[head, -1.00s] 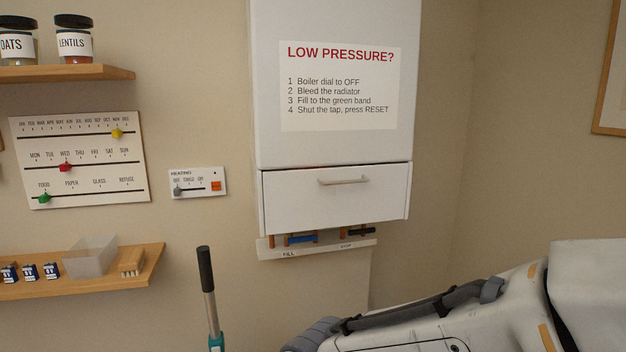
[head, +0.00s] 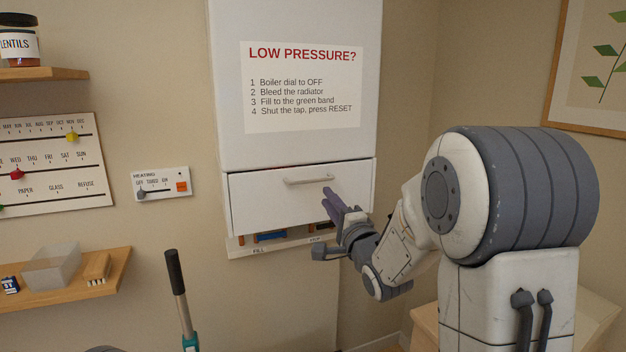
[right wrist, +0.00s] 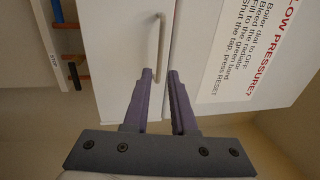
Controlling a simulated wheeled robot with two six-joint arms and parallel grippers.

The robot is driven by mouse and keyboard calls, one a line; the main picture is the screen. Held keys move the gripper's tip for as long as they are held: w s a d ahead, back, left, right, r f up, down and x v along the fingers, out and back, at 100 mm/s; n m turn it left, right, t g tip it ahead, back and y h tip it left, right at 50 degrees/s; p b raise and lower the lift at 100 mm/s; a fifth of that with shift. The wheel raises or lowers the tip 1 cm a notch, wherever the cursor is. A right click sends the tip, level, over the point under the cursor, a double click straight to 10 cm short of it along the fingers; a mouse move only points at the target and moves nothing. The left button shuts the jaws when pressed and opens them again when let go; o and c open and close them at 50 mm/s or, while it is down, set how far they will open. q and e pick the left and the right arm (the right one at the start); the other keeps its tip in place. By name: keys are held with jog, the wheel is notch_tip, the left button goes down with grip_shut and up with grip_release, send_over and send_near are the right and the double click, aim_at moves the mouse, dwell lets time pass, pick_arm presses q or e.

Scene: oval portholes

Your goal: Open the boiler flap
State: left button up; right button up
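The boiler flap (head: 265,205) is a white panel under the boiler's sign and looks shut. Its pale bar handle (head: 308,180) runs across its upper part. My right gripper (head: 331,193) is in front of the flap, just below and right of the handle's right end. In the right wrist view its two purple fingers (right wrist: 160,74) stand apart with a narrow gap and nothing between them. The handle (right wrist: 157,42) lies just beyond the fingertips, in line with the gap. I see no contact. My left gripper is not in view.
A ledge (head: 262,251) with blue and dark tap levers is under the flap, near my right gripper. A heating panel (head: 161,184) and a shelf (head: 70,283) are to the left. A black-handled pole (head: 177,285) stands in front.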

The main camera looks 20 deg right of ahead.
aim_at(313, 181)
jog(key=w+p, duration=0.1)
jog(key=w, duration=0.1)
jog(key=w+r+p, duration=0.1)
jog(key=w, duration=0.2)
jog(key=w+p, duration=0.1)
jog(key=w, duration=0.2)
jog(key=shift+w+a+r, duration=0.25)
jog(key=shift+r, duration=0.15)
jog(key=shift+w+p, duration=0.35)
jog(key=shift+w, duration=0.2)
grip_shut()
dwell(0.4)
